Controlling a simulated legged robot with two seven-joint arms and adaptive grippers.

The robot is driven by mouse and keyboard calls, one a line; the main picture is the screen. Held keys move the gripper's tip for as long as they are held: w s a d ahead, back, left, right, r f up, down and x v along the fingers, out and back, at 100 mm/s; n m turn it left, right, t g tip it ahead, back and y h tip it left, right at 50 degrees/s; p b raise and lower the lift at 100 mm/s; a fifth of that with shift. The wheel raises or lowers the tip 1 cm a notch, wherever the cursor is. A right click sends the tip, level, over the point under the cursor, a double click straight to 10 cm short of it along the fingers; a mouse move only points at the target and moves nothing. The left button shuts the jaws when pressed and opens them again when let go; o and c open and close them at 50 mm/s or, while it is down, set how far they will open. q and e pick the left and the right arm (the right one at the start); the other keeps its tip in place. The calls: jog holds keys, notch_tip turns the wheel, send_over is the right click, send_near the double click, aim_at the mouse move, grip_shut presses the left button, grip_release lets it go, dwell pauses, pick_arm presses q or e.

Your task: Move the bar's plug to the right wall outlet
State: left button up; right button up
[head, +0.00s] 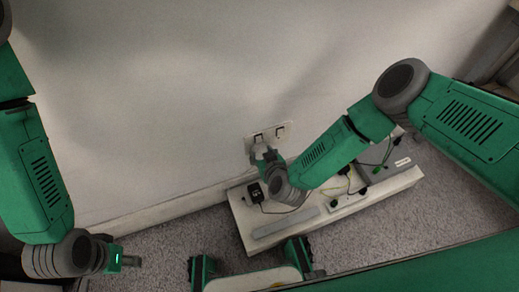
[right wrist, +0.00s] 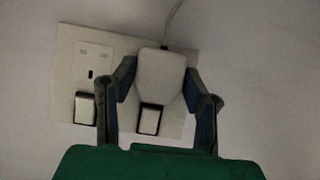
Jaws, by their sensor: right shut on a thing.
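The wall plate (head: 268,135) carries two outlets side by side, and it also shows in the right wrist view (right wrist: 68,62). My right gripper (head: 266,156) is at the plate's left side in the head view. In the right wrist view it (right wrist: 161,85) is shut on a pale plug (right wrist: 160,72), in front of the outlet on that picture's right. The plug's cord runs up from it there. Whether its pins are in is hidden. The other outlet (right wrist: 93,63) is bare. My left gripper (head: 124,261) is low at the left, away from the plate; its fingers are unclear.
A low white bench (head: 240,215) stands along the wall, below the outlets. On it are a black adapter (head: 255,192), a long grey strip (head: 285,222), cables and a grey box (head: 385,172). Carpet (head: 165,250) lies clear to its left.

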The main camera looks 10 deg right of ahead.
aim_at(260, 156)
jog(key=shift+s+a+p, duration=0.5)
jog(key=shift+s+a, duration=0.1)
jog(key=shift+s, duration=0.3)
jog(key=shift+d+r, duration=0.1)
dwell(0.3)
jog(key=shift+d, duration=0.1)
jog(key=shift+d, duration=0.1)
jog(key=shift+s+d, duration=0.15)
jog(key=shift+s+d+p, duration=0.15)
jog(key=shift+s+p, duration=0.3)
jog(key=shift+s+d+p, duration=0.15)
jog(key=shift+s+p, duration=0.35)
jog(key=shift+s, duration=0.5)
jog(key=shift+d, duration=0.15)
